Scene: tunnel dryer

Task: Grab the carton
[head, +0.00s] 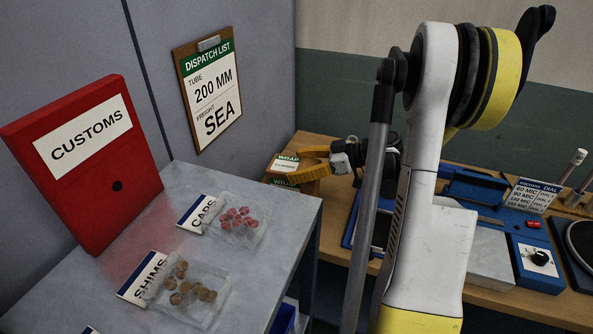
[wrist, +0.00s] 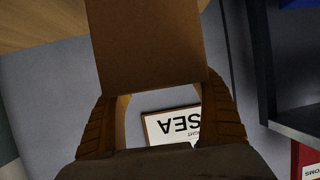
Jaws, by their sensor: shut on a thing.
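The carton is a small brown box with a white and green WRAP label (head: 284,163). In the head view it is at the back left end of the wooden bench, and I cannot tell whether it still rests on the wood. My gripper (head: 308,166), with orange-brown fingers, reaches it from the right and is shut on it. In the wrist view the plain brown face of the carton (wrist: 150,45) fills the top middle, between the ribbed fingers of my gripper (wrist: 155,98). My arm hides part of the bench in the head view.
A grey table (head: 255,205) at left holds a CAPS tray (head: 238,222), a SHIMS tray (head: 190,295) and a red CUSTOMS box (head: 85,160). A dispatch clipboard (head: 208,90) reading 200 MM, SEA hangs on the wall. Blue dial equipment (head: 535,262) stands on the bench at right.

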